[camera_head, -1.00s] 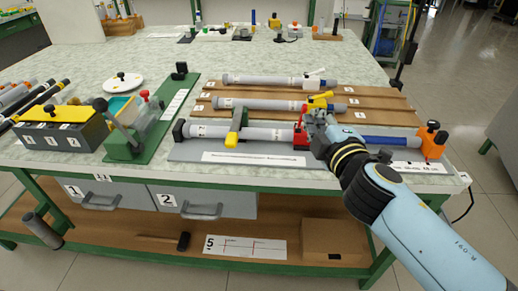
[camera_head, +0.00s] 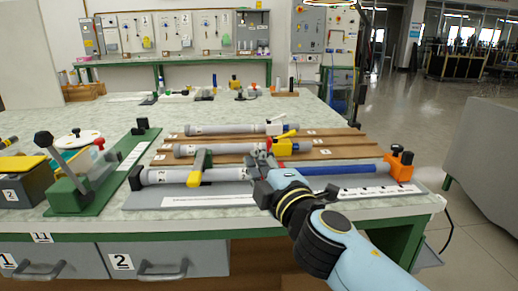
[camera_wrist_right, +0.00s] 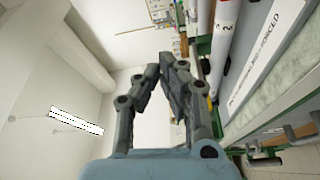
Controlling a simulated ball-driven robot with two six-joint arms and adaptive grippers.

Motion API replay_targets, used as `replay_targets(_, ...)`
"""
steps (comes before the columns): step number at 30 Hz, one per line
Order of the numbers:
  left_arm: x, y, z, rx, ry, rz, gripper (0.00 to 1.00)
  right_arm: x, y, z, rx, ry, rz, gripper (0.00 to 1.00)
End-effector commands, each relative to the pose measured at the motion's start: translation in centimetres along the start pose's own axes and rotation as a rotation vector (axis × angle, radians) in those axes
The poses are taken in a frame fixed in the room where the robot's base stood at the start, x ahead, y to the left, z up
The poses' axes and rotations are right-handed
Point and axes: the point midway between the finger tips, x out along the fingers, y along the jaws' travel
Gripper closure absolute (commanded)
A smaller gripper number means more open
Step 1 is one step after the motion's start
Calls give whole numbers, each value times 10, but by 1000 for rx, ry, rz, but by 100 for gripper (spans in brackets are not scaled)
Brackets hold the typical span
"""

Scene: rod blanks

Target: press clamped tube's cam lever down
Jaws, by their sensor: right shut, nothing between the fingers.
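A grey tube (camera_head: 165,175) lies in the front fixture (camera_head: 140,200), with a blue rod (camera_head: 340,169) running right to an orange end block (camera_head: 400,165). A green clamp arm with a yellow end (camera_head: 195,178) crosses the tube; whether it is fully down I cannot tell. My right gripper (camera_head: 262,160) is at the tube's right end, right of that arm, and hides the joint with the blue rod. Its fingers are closed and empty; they also show in the right wrist view (camera_wrist_right: 163,65). Contact with the fixture cannot be made out. My left gripper is not in view.
Just behind are a second tube (camera_head: 220,149) with a yellow block (camera_head: 283,147) and lever, and a third tube (camera_head: 225,129), on wooden boards. A green fixture with a black-knobbed lever (camera_head: 68,152) stands left. The table's front edge is close below.

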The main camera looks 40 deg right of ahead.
Motion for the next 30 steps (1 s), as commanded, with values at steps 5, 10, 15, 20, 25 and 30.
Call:
replay_targets(5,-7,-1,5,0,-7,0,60,24,4,0,-1,1,3,100)
replay_targets(10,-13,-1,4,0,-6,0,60,61,3,0,-1,0,3,100)
replay_targets(15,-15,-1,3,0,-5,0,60,96,2,0,0,1,2,100)
replay_targets(20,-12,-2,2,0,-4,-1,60,90,-1,22,-5,0,-1,100)
replay_targets(25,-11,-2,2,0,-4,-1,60,85,-1,35,-2,-1,0,100)
replay_targets(30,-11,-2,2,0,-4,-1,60,84,0,38,0,0,0,100)
